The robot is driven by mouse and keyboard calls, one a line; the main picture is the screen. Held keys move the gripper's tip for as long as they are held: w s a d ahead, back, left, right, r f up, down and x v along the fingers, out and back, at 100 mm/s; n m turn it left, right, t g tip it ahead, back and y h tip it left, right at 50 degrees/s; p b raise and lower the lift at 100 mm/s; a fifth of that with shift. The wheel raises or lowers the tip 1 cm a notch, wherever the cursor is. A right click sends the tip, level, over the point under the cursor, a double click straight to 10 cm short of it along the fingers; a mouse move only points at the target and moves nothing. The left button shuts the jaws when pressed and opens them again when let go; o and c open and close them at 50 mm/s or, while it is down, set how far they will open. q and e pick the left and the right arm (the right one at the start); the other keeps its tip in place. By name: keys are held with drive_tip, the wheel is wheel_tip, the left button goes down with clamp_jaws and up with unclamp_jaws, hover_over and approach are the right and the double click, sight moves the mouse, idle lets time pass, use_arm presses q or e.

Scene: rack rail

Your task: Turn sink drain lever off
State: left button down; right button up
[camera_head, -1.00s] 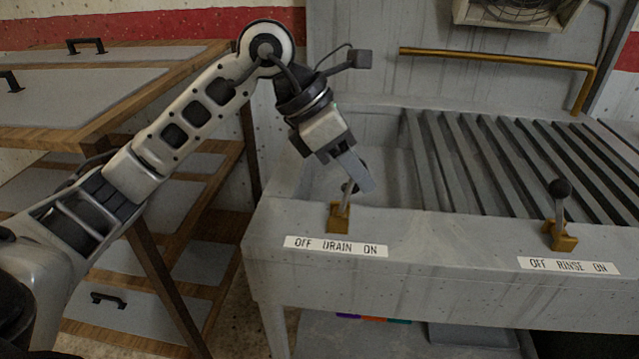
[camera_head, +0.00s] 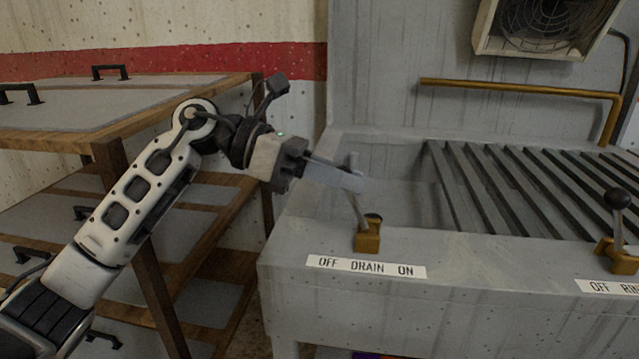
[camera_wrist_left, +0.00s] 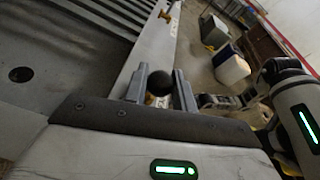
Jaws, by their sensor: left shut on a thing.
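The drain lever (camera_head: 360,212) stands on a brass base (camera_head: 368,238) on the sink's front ledge, above the label "OFF DRAIN ON" (camera_head: 366,267). Its stem leans left, toward the OFF side. My left gripper (camera_head: 345,178) reaches in from the left and is shut on the lever's upper end. In the head view the fingers hide the knob. In the left wrist view the black knob (camera_wrist_left: 159,83) sits between the two fingers. My right gripper is not in view.
The rinse lever (camera_head: 617,212) stands on the same ledge at the right. Slatted grating (camera_head: 510,185) covers the sink's right part. A brass pipe (camera_head: 520,88) runs along the back. A wooden rack with grey drawers (camera_head: 95,103) stands left, close to my arm.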

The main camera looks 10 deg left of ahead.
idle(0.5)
use_arm(q)
drive_tip(key=c, duration=1.2)
unclamp_jaws()
drive_tip(key=shift+a, duration=0.1)
drive_tip(key=shift+a, duration=0.1)
drive_tip(key=v, duration=0.7)
drive_tip(key=shift+a, duration=0.15)
